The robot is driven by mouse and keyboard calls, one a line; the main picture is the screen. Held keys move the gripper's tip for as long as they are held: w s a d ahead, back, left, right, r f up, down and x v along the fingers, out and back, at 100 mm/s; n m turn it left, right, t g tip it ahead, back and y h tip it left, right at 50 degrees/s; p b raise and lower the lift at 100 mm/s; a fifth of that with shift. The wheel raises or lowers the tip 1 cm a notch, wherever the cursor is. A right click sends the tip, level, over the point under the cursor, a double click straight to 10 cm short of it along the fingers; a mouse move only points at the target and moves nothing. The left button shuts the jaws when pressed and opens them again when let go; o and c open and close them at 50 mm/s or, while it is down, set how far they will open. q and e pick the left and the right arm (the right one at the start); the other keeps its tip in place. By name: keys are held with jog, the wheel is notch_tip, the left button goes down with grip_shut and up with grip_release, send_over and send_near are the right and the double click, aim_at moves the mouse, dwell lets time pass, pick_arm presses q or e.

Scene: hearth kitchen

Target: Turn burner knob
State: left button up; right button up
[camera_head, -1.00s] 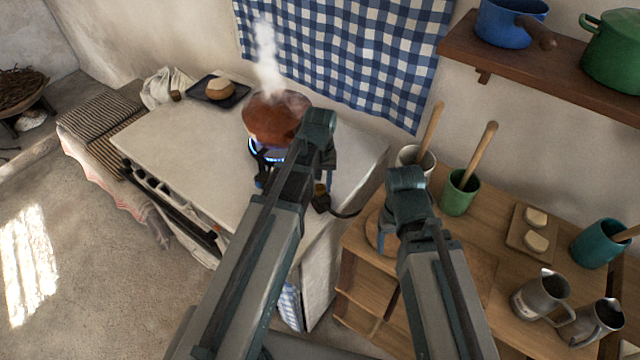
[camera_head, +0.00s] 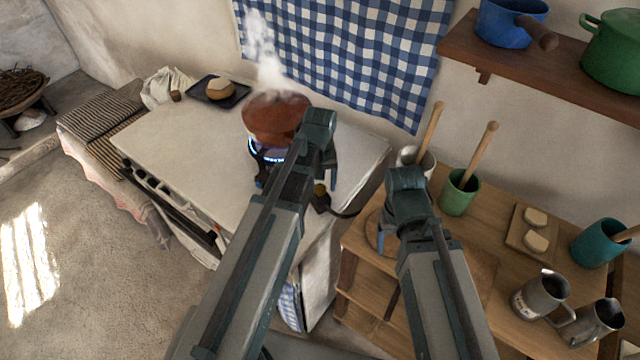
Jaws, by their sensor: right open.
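A burner with a blue flame (camera_head: 268,155) stands on the white counter under a steaming brown pot (camera_head: 274,118). A small brass-coloured knob (camera_head: 320,190) shows on a dark fitting beside the burner, with a black hose running from it. My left gripper (camera_head: 331,176) is above the counter, right of the pot and close to the knob. Its fingers are mostly hidden behind its own arm, so its opening and any contact with the knob cannot be told. My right gripper (camera_head: 381,240) is open over the wooden shelf unit, away from the burner.
The white counter (camera_head: 185,150) is clear to the left of the pot. A dark tray (camera_head: 238,98) with a round loaf is at its back. The wooden unit at right holds a green cup (camera_head: 458,196) and metal jugs (camera_head: 540,296). A wall shelf (camera_head: 550,75) carries pots.

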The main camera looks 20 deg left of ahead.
aim_at(321, 188)
pick_arm(q)
jog(key=shift+r, duration=0.1)
notch_tip(321, 188, up, 14)
jog(key=p, duration=1.3)
jog(key=shift+f+p, duration=0.2)
jog(key=shift+p, duration=0.2)
jog(key=s+d+f+m+y+b, duration=0.1)
jog(key=s+d+f+m+b, duration=0.6)
jog(key=s+d+f+b, duration=0.3)
jog(key=s, duration=0.3)
jog(key=shift+s+d+f+m+b, duration=0.15)
jog(key=shift+f+m+b, duration=0.2)
jog(key=shift+m+b, duration=0.05)
